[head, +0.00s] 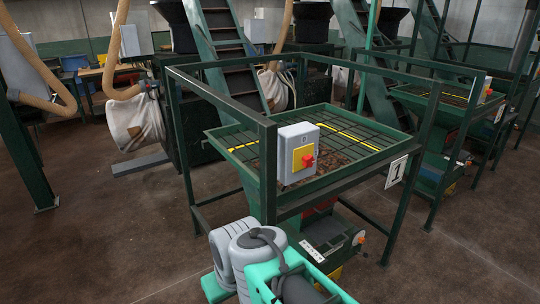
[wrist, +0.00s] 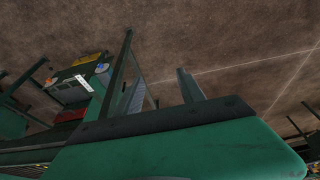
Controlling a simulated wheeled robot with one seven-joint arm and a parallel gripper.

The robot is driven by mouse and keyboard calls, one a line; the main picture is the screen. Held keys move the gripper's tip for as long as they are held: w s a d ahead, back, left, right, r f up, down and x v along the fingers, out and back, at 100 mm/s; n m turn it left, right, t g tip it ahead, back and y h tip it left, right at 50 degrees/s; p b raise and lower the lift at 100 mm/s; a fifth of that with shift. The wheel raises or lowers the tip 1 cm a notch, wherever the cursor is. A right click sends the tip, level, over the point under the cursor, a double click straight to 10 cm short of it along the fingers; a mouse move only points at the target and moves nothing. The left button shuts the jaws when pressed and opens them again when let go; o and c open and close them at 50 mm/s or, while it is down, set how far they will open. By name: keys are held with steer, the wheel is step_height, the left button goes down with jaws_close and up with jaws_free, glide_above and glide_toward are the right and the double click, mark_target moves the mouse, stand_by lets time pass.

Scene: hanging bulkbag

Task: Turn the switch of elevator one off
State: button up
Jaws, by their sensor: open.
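The switch of elevator one is a grey box (head: 298,135) with a yellow plate and a red knob (head: 307,160). It is mounted on the near corner post of the green frame (head: 267,185), beside the hopper with the "1" sign (head: 396,172). The knob's exact setting is too small to read. My grey and teal arm is low in the head view, below and in front of the switch; its fingertips are not distinguishable there. In the wrist view, my gripper (wrist: 159,82) is open and empty, its two grey fingers apart above brown floor. The switch is not visible there.
The hopper grate (head: 330,125) lies behind the switch, with brown pieces under it. A second green frame with a similar switch (head: 486,84) stands at right. A white bag (head: 135,122) hangs at left. Open floor (head: 110,225) lies to the left.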

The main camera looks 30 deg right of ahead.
steer(key=shift+o, duration=0.8)
steer(key=w+d+r+t+p, duration=0.1)
steer(key=w+d+r+p, duration=0.1)
steer(key=w, duration=0.4)
steer(key=shift+w+d+r+y, duration=0.35)
steer(key=shift+d+r, duration=0.55)
steer(key=shift+d, duration=0.35)
steer(key=t+p, duration=0.5)
steer(key=t, duration=0.2)
glide_toward(311, 160)
steer(key=w+a+f, duration=0.4)
steer(key=a+f, duration=0.2)
steer(key=a, duration=0.2)
steer(key=s+d+r+t, duration=0.2)
steer(key=s+d+r, duration=0.15)
steer(key=d, duration=0.45)
steer(key=p+x, duration=0.2)
steer(key=x, duration=0.6)
steer(key=shift+a+r+p, duration=0.1)
steer(key=shift+r+p, duration=0.1)
steer(key=shift+p, duration=0.1)
jaws_close()
